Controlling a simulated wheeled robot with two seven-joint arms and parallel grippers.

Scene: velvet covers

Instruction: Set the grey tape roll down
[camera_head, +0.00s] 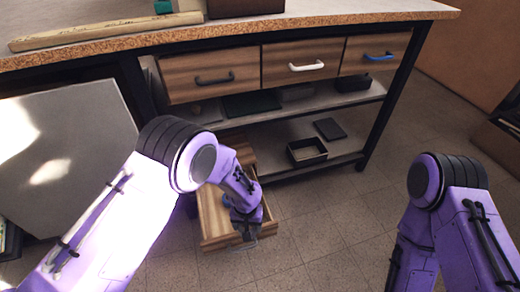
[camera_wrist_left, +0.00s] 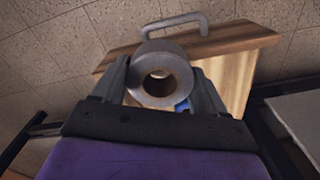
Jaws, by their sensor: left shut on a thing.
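The grey tape roll (camera_wrist_left: 160,74) shows in the left wrist view, with its round hole facing the camera. My left gripper (camera_wrist_left: 160,88) is shut on it, one finger on each side. In the head view my left gripper (camera_head: 245,226) is low over the front part of an open wooden drawer (camera_head: 211,220); the roll is hard to make out there. The drawer also shows in the left wrist view (camera_wrist_left: 228,62), behind the roll, with its grey handle (camera_wrist_left: 175,22). I cannot tell whether the roll touches the drawer. My right gripper is out of frame.
A workbench (camera_head: 120,42) has closed drawers with a black handle (camera_head: 215,79), a white handle (camera_head: 306,67) and a blue handle (camera_head: 379,57). A black open box (camera_head: 307,151) sits on its lower shelf. A small blue thing (camera_wrist_left: 182,105) shows behind the roll. Tiled floor is clear right of the drawer.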

